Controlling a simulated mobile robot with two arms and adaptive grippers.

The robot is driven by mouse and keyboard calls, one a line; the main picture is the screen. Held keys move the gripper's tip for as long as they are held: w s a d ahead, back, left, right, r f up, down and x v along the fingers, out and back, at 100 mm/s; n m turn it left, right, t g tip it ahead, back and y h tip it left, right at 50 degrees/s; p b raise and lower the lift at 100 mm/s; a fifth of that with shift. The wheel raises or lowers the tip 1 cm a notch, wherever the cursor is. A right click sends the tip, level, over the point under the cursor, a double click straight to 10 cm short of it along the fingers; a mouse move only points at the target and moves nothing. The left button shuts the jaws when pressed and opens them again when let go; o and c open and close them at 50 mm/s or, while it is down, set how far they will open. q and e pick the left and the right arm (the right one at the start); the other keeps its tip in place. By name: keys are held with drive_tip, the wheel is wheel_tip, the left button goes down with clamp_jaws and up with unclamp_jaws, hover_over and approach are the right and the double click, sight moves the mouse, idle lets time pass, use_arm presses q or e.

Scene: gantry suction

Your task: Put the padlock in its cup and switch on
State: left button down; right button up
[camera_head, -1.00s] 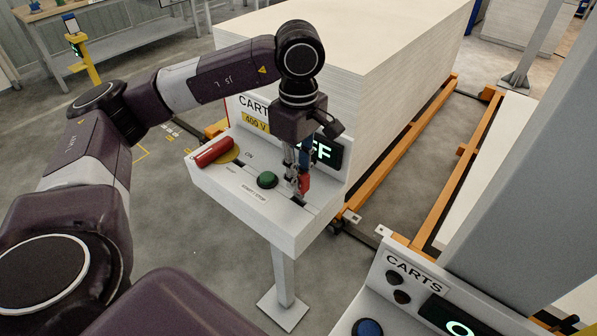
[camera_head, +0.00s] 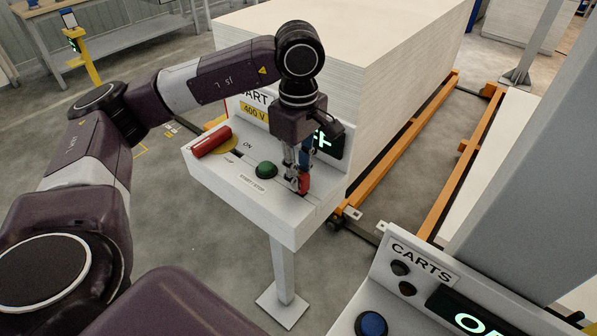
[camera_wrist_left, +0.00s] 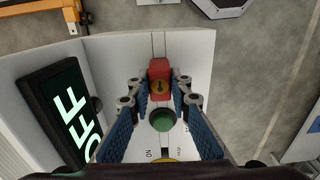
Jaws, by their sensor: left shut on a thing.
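My left gripper (camera_head: 298,180) is shut on the red padlock (camera_head: 304,184), over the right part of the white control box. A red handle (camera_head: 211,140) lies over a yellow disc at the left of the box, by the ON marking. A green button (camera_head: 265,169) is between handle and padlock. The display (camera_wrist_left: 70,112) reads OFF. I cannot make out the cup. My right gripper is out of view.
A large pale stack (camera_head: 390,80) stands behind the box, with orange rails (camera_head: 405,145) to its right. A second panel marked CARTS (camera_head: 418,262), with a blue button (camera_head: 371,325), is at the lower right. Grey floor is open left of the box.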

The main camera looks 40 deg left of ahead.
use_arm(q)
drive_tip(key=shift+f+b, duration=0.3)
drive_tip(key=shift+f, duration=0.15)
drive_tip(key=c, duration=1.7)
unclamp_jaws()
drive_tip(key=shift+r, duration=0.1)
wheel_tip(320, 180, up, 12)
drive_tip(key=shift+c, duration=0.3)
